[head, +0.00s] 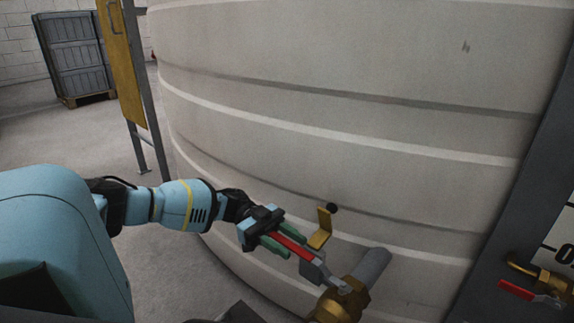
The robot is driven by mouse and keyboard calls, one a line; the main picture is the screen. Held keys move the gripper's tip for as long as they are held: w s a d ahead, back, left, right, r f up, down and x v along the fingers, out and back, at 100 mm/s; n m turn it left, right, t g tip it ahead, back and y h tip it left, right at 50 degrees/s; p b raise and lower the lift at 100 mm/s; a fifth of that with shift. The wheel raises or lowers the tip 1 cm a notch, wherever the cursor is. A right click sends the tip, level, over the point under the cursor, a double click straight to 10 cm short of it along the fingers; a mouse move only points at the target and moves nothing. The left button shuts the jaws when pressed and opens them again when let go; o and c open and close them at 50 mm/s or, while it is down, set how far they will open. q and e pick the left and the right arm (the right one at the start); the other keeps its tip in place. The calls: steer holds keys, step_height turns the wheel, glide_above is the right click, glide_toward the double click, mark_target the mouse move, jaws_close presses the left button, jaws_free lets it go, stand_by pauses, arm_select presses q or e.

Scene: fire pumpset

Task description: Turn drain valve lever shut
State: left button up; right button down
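The drain valve is a brass body (338,303) on a grey pipe stub at the foot of the large pale tank. Its red lever (292,246) points up and left from the valve, away from the pipe's line. My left gripper (286,243) reaches in from the left, with its green fingers on either side of the red lever. The fingers look closed against the lever, whose outer end is partly hidden by the gripper. My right gripper is not in view.
A yellow bracket (321,229) with a black knob stands just right of the fingers. The ribbed tank (350,130) fills the middle. A second red-handled valve (518,290) sits by a dark post at right. A yellow-panelled frame (122,62) stands left; open floor lies beyond.

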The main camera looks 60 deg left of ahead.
mark_target(272, 232)
arm_select(q)
steer(key=shift+a, duration=0.1)
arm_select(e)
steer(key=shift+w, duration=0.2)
arm_select(q)
steer(key=shift+s+a, duration=0.1)
steer(key=shift+a, duration=0.25)
steer(key=v, duration=0.5)
steer(key=shift+s+a, duration=0.15)
steer(key=shift+a, duration=0.2)
steer(key=shift+s+a, duration=0.15)
steer(key=shift+a, duration=0.4)
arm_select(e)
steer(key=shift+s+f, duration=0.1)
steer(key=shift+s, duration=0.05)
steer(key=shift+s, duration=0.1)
